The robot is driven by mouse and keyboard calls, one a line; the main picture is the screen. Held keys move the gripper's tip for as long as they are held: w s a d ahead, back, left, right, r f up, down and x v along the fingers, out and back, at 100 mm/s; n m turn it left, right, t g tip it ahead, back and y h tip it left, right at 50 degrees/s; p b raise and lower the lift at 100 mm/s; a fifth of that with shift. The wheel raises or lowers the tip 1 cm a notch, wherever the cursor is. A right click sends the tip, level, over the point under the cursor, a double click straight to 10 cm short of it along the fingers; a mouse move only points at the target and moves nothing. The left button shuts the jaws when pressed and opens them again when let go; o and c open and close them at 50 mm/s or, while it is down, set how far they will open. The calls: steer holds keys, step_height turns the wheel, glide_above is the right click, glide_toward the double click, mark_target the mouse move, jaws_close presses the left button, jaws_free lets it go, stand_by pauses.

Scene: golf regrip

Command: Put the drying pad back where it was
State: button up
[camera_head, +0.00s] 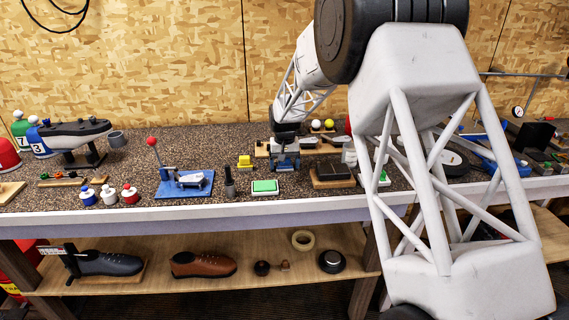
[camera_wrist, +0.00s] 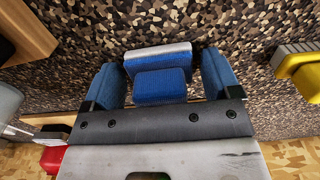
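A blue block with a pale strip along its far edge (camera_wrist: 158,54) lies between my fingers in the wrist view; I take it for the drying pad. A smaller, raised blue part (camera_wrist: 160,84) sits on its near side. My gripper (camera_wrist: 162,78) has blue fingers, one at each end of the block, with a narrow gap showing on the right side. It looks open around the block, low over the speckled bench. In the head view my gripper (camera_head: 285,163) points down at the bench, and the block is too small to make out there.
A yellow block (camera_head: 244,162), a green pad in a white tray (camera_head: 265,187) and a dark block on wood (camera_head: 331,174) stand close by. Speckled bench top (camera_head: 215,150) is bare left of the yellow block.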

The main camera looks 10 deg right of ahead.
steer(key=shift+o, duration=0.4)
steer(key=shift+r, duration=0.1)
step_height(320, 180, up, 12)
steer(key=shift+f, duration=0.15)
steer(key=shift+r, duration=0.25)
stand_by(0.9)
